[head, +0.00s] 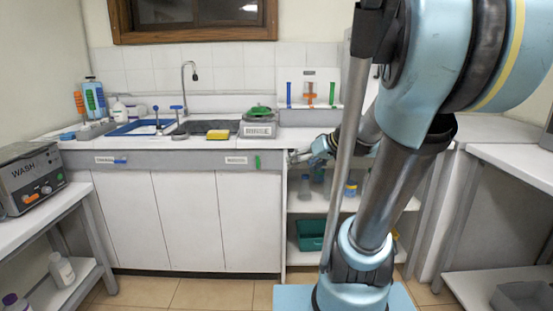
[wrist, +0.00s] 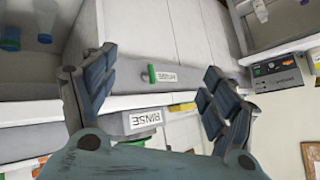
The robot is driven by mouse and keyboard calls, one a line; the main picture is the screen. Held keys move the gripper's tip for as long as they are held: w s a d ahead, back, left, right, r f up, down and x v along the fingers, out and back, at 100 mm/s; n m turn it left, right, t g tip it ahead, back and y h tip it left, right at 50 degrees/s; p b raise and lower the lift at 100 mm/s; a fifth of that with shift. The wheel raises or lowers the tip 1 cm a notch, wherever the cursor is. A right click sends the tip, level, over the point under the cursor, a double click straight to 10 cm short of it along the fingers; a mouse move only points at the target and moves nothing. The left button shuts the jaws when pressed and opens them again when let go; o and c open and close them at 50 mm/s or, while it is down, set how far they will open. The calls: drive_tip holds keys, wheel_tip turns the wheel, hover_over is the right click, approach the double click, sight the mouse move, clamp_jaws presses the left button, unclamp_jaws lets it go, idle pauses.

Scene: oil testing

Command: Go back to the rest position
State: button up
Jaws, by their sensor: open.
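My gripper (head: 300,158) shows in the head view in front of the white counter, near the shelf unit, partly hidden by my own arm. In the wrist view my gripper (wrist: 155,100) has its two fingers spread wide apart with nothing between them. Beyond the fingers is the grey front edge of the counter with a green clip and labels. The wrist picture is turned, and a RINSE label (wrist: 144,119) shows just past the gripper's base.
A counter (head: 225,161) with a sink and faucet (head: 186,82) runs along the back wall. A WASH machine (head: 31,178) stands on a table at left. A green-topped device (head: 258,123) and a yellow sponge (head: 217,134) are on the counter. A teal bin (head: 309,234) is on the lower shelf.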

drive_tip(key=s+d+f+m+g+h, duration=0.2)
drive_tip(key=s+d+f, duration=0.3)
drive_tip(key=s, duration=0.4)
drive_tip(key=s+d+f+m+g+h, duration=0.2)
drive_tip(key=s+d+f+h, duration=0.2)
drive_tip(key=s+f, duration=0.4)
drive_tip(key=shift+s+d+m+h, duration=0.35)
drive_tip(key=shift+s+h, duration=0.45)
drive_tip(key=shift+s, duration=0.3)
